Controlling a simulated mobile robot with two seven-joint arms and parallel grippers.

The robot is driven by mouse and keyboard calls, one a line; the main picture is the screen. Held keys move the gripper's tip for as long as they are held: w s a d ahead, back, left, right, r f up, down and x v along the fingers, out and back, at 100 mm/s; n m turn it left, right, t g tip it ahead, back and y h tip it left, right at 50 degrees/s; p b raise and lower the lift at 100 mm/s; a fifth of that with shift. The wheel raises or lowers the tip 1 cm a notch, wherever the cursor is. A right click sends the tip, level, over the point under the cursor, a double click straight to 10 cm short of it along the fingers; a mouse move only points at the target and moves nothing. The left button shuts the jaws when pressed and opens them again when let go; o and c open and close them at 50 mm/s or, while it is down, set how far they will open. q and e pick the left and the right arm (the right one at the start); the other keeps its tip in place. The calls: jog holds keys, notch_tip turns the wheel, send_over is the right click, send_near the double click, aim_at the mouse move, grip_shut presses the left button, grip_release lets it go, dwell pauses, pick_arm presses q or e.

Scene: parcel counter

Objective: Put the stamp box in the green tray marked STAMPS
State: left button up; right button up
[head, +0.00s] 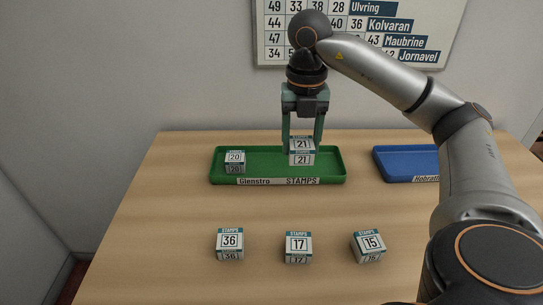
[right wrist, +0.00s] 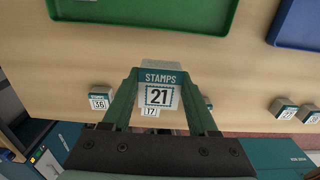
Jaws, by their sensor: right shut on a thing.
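My right gripper (head: 302,145) is shut on a white stamp box with a teal band, marked 21 (head: 301,158). In the head view the box overlaps the middle-right of the green tray (head: 262,181), labelled Glenstro STAMPS. In the right wrist view box 21 (right wrist: 160,94) sits upright between the fingers, and bare table shows between it and the green tray (right wrist: 140,22). I cannot tell its exact height. Another stamp box, marked 20 (head: 235,161), is in the tray's left part. My left gripper is not in view.
Stamp boxes marked 36 (head: 230,244), 17 (head: 298,247) and 15 (head: 368,246) stand in a row on the front of the wooden table (head: 170,215). A blue tray (head: 405,178) lies right of the green one. A numbered board (head: 360,30) hangs on the wall.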

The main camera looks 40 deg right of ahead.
jog(key=w+d+f, duration=0.2)
jog(key=w+f, duration=0.1)
jog(key=w, duration=0.3)
send_over(278, 166)
jog(key=f, duration=0.4)
jog(key=shift+s+a+f+p, duration=0.15)
jog(key=shift+s+f+p, duration=0.2)
jog(key=shift+f+p, duration=0.05)
jog(key=shift+w+f, duration=0.45)
jog(key=shift+f, duration=1.7)
jog(key=shift+f, duration=0.15)
jog(key=o, duration=1.4)
